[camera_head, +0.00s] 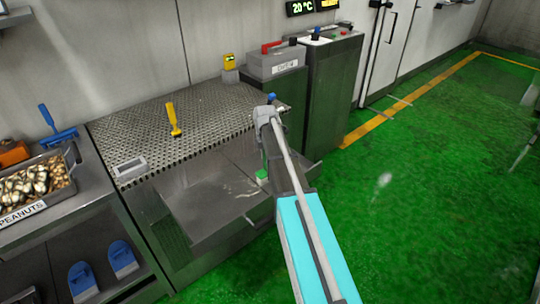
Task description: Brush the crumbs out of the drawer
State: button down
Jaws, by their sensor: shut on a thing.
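The drawer (199,222) is a flat grey metal tray pulled out from below the perforated worktop. Pale crumbs (247,194) lie as a thin smear on its floor, right of the middle. My gripper (263,168) points down over the right part of the drawer, mostly hidden by my own arm. It is shut on a small green and white thing (262,175), which looks like the brush; I cannot tell whether it touches the drawer floor. My arm hides the drawer's front right part.
A yellow-handled tool (173,118) stands on the perforated worktop (205,108). A peanut tray (66,197) and a blue tool (57,131) are at left. Grey cabinets (330,85) stand behind at right. The green floor (430,180) is open at right.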

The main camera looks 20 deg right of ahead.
jog(key=shift+s+a, duration=0.15)
jog(key=shift+a, duration=0.4)
jog(key=shift+s+a+r, duration=0.1)
jog(key=shift+s+a, duration=0.15)
jog(key=shift+a, duration=0.45)
jog(key=shift+s+a, duration=0.25)
jog(key=shift+a, duration=0.45)
jog(key=shift+s+a, duration=0.25)
jog(key=shift+a, duration=0.55)
jog(key=shift+s+a, duration=0.25)
jog(key=shift+a, duration=0.65)
jog(key=shift+s+a, duration=0.3)
jog(key=shift+a, duration=0.45)
jog(key=shift+s+a, duration=0.25)
jog(key=shift+a, duration=0.45)
